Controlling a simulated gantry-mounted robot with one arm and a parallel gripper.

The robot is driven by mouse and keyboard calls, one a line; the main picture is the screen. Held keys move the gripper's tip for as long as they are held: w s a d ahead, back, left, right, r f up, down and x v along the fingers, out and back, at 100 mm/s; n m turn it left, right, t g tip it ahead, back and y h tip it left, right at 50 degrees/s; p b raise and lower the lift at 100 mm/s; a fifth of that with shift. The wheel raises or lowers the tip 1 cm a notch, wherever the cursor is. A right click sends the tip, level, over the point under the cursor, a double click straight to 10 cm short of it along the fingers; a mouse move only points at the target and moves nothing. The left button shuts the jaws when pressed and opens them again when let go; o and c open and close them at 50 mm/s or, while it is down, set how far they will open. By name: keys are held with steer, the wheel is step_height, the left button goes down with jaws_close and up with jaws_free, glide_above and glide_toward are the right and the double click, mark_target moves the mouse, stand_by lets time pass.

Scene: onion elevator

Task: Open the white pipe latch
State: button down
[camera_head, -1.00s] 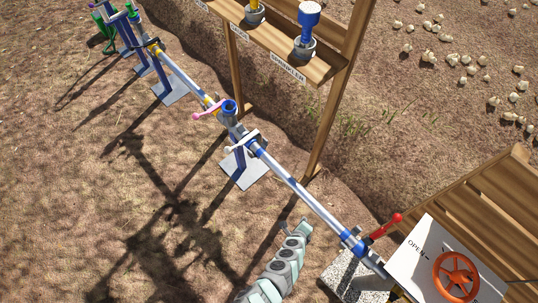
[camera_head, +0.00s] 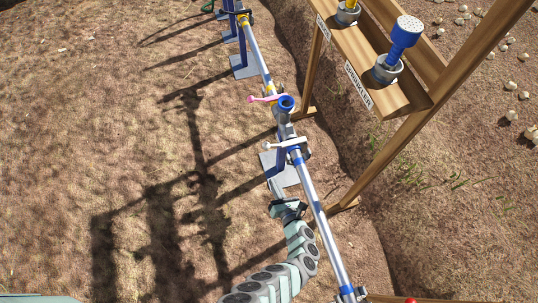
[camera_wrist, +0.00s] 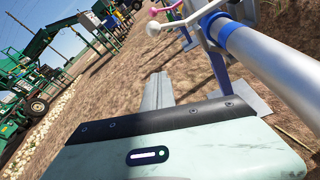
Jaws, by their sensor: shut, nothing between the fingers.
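The white pipe latch (camera_head: 283,144) is a thin white lever with a rounded end, on the silver pipe at the joint above a blue post. Its rounded end points left in the head view. In the wrist view the white latch (camera_wrist: 180,22) shows at the top, beside the blue collar of the pipe. My gripper (camera_head: 276,187) is below the latch in the head view, left of the pipe and apart from both. In the wrist view its fingers (camera_wrist: 158,90) are together, with nothing between them, over dry ground.
The silver pipe (camera_head: 319,219) runs close along the right of my arm. A pink lever (camera_head: 263,99) and an upright blue pipe opening (camera_head: 286,104) sit just beyond the latch. A wooden rack (camera_head: 411,101) with a blue sprinkler (camera_head: 404,38) stands to the right. Open ground lies left.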

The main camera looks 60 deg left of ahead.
steer(key=w+a+r+b, duration=0.1)
steer(key=a+b, duration=0.3)
steer(key=a, duration=0.7)
steer(key=shift+w+a, duration=0.2)
steer(key=shift+w, duration=0.5)
steer(key=shift+w+r, duration=0.1)
steer(key=shift+r, duration=0.2)
